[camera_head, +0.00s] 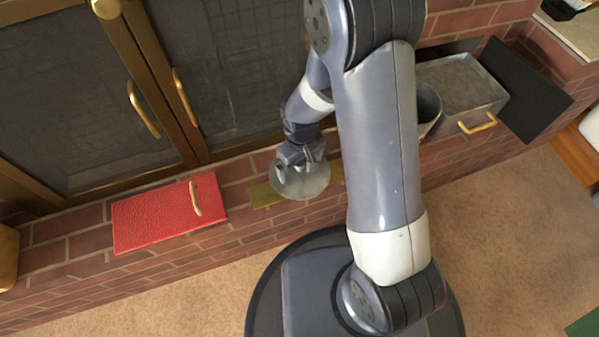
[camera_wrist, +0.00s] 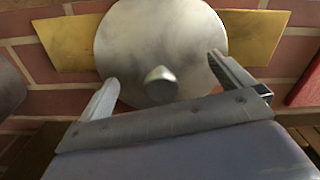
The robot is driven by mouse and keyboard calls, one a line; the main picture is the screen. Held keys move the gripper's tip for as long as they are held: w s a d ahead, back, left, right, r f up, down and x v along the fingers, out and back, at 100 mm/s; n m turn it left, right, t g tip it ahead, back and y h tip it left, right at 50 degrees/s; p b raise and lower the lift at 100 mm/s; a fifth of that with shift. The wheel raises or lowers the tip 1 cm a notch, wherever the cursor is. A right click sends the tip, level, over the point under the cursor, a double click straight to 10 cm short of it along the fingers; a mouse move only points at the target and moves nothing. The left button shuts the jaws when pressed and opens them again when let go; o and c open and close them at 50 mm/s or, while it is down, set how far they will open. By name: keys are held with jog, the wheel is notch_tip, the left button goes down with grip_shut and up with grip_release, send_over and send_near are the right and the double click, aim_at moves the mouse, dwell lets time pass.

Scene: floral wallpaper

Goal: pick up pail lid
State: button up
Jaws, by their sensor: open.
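The pail lid (camera_head: 301,184) is a round grey metal disc on the brick ledge in front of the fireplace doors. In the wrist view the pail lid (camera_wrist: 150,38) shows a small rounded knob (camera_wrist: 160,84) at its middle. It lies over a flat brass-coloured strip. My gripper (camera_head: 296,162) is right at the lid, partly hiding it in the head view. In the wrist view my gripper (camera_wrist: 162,72) is open, with one finger on each side of the knob and gaps between. I cannot tell whether the fingertips touch the lid.
The brass strip (camera_head: 265,195) sticks out on both sides of the lid. A red box or board with a handle (camera_head: 165,217) lies left on the ledge. A grey pail (camera_head: 428,105), partly behind my arm, and a metal bin (camera_head: 460,85) stand right. Glass doors (camera_head: 215,65) rise behind.

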jog(key=shift+f, duration=0.3)
jog(key=c, duration=1)
